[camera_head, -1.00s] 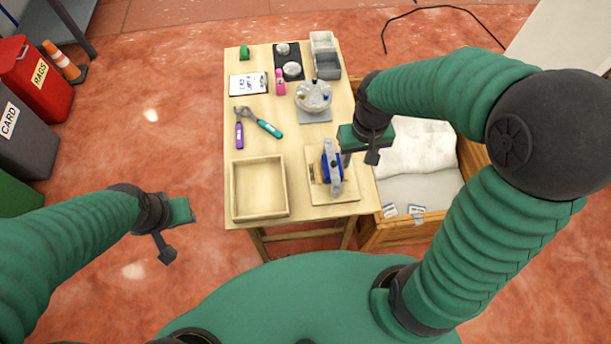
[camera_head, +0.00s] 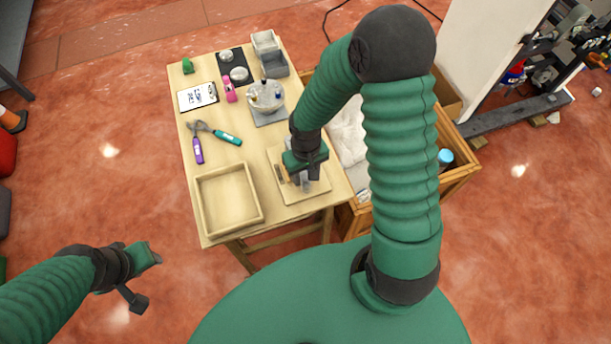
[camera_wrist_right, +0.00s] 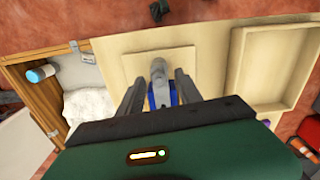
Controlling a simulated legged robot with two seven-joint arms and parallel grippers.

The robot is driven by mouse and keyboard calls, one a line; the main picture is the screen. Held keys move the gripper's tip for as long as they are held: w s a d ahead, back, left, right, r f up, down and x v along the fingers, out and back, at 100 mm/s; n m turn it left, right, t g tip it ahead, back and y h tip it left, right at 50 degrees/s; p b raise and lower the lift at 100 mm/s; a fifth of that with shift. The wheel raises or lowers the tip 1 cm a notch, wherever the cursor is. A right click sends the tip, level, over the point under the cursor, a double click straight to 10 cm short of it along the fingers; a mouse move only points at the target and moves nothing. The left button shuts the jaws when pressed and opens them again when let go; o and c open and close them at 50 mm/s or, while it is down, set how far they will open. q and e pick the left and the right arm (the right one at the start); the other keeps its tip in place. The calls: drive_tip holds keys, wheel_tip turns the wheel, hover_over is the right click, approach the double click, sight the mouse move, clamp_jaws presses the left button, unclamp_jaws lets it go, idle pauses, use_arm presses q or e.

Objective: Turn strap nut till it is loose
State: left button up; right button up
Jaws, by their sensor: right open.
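A blue and grey device (camera_wrist_right: 158,70) stands on a small pale board (camera_head: 291,198) at the table's front right. I cannot make out the strap nut as a separate part. My right gripper (camera_head: 304,178) is over the device and hides most of it in the head view. In the right wrist view its two dark fingers are apart, one on each side of the device's grey upper part. I cannot tell whether they touch it. My left gripper (camera_head: 143,278) hangs left of the table over the floor, its fingers apart and empty.
An empty wooden tray (camera_head: 229,232) lies left of the board. Pliers (camera_head: 197,148), a teal-handled tool (camera_head: 228,138), a clipboard (camera_head: 197,96) and a round metal unit (camera_head: 266,95) lie behind. A wooden crate (camera_head: 461,178) stands right of the table.

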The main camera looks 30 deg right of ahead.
drive_tip(key=shift+f, duration=0.45)
drive_tip(key=shift+d, duration=0.1)
drive_tip(key=shift+c, duration=1)
clamp_jaws()
